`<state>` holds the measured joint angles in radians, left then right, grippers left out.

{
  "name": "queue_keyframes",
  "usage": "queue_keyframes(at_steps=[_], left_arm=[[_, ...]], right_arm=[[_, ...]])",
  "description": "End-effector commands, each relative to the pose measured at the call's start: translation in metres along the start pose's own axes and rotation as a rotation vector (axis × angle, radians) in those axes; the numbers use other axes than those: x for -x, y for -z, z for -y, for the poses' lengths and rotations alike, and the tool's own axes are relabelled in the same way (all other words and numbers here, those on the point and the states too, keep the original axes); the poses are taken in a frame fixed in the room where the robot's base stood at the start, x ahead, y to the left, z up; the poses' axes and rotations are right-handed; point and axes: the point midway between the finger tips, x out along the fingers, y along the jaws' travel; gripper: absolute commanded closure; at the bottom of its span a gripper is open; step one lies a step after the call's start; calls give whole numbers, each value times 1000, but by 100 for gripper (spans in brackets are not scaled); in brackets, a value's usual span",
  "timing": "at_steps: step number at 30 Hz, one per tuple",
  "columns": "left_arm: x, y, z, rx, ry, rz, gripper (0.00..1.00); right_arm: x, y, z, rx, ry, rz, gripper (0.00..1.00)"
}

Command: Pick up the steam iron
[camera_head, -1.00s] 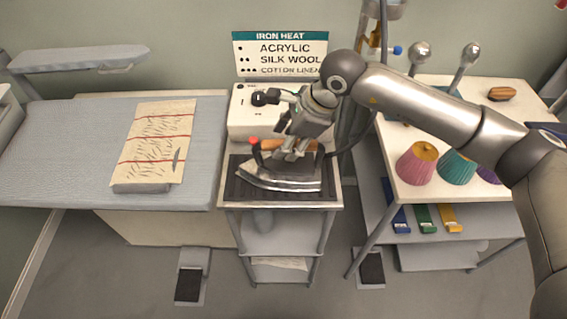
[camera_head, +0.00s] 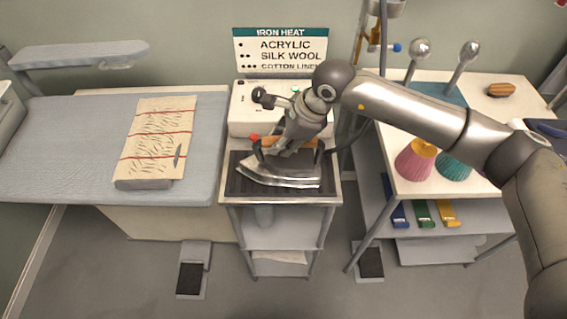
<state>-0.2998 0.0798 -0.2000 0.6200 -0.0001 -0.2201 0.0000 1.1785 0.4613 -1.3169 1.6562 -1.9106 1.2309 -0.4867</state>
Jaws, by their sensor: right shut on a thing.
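The steam iron (camera_head: 282,179) has a silver metal body and an orange-brown handle, with a red part at its left end. It sits low over the dark ribbed rest (camera_head: 240,186) on the small cart; I cannot tell whether it touches the rest. My right gripper (camera_head: 288,146) comes down from above and is shut on the iron's handle, hiding part of it. My left gripper is not in view.
A grey ironing board (camera_head: 60,150) with a folded striped cloth (camera_head: 155,140) stands at left. A white steam unit (camera_head: 240,108) and heat sign (camera_head: 281,52) are behind the iron. A right-hand table holds a pink shade (camera_head: 415,160) and brushes. A hose runs beside the iron.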

Motion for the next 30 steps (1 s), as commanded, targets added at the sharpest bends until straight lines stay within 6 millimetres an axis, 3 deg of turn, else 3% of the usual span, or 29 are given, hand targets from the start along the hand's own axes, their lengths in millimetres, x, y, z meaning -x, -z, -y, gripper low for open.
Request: queue_keyframes(at_steps=[17, 30], left_arm=[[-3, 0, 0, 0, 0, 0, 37], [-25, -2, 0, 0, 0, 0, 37]], right_arm=[[5, -4, 3, 3, 8, 6, 100], [38, -18, 3, 5, 8, 8, 100]])
